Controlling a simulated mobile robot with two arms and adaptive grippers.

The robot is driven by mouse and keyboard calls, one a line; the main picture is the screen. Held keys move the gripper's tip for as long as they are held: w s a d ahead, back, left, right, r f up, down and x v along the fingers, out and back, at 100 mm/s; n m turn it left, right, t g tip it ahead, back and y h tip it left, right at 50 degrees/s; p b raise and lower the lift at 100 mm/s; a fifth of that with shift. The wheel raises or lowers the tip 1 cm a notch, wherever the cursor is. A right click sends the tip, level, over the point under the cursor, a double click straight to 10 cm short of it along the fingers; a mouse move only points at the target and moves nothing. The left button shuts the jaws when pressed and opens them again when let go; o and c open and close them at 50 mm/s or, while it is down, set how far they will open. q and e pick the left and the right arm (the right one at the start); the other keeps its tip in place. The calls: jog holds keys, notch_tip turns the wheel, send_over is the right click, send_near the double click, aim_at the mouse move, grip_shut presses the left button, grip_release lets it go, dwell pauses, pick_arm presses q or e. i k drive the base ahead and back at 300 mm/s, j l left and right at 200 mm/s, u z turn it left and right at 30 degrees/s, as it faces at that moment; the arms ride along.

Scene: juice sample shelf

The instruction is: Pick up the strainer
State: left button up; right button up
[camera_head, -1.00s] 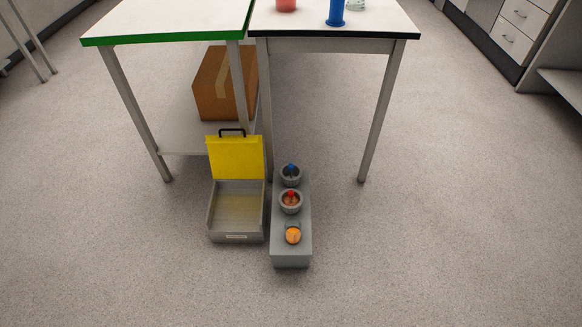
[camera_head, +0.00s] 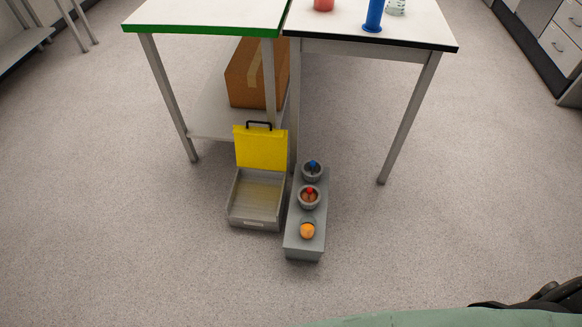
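I cannot make out a strainer for certain. A long grey block (camera_head: 305,246) stands on the floor and carries two small grey bowls in a row. The far bowl (camera_head: 312,172) has a blue-tipped item in it, and the middle bowl (camera_head: 309,198) has a red-tipped item in it. A small orange round item (camera_head: 307,231) sits at the near end; its details are too small to tell. Neither of my grippers is in view.
An open grey case (camera_head: 257,222) with a raised yellow lid (camera_head: 261,149) stands left of the block. A cardboard box (camera_head: 247,76) sits on a low shelf. Two tables (camera_head: 205,12) (camera_head: 420,30) stand behind; the right one holds a blue cylinder (camera_head: 374,16). Floor in front is clear.

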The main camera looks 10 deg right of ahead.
aim_at(312, 170)
jog(key=i+l+u, duration=0.15)
jog(key=l, duration=0.3)
jog(key=i+l+u, duration=0.1)
jog(key=l, duration=0.4)
jog(key=i+l+u, duration=0.15)
jog(key=l, duration=0.35)
jog(key=i+l+u, duration=0.1)
jog(key=l, duration=0.45)
jog(key=i+l+u, duration=0.15)
jog(key=l, duration=0.35)
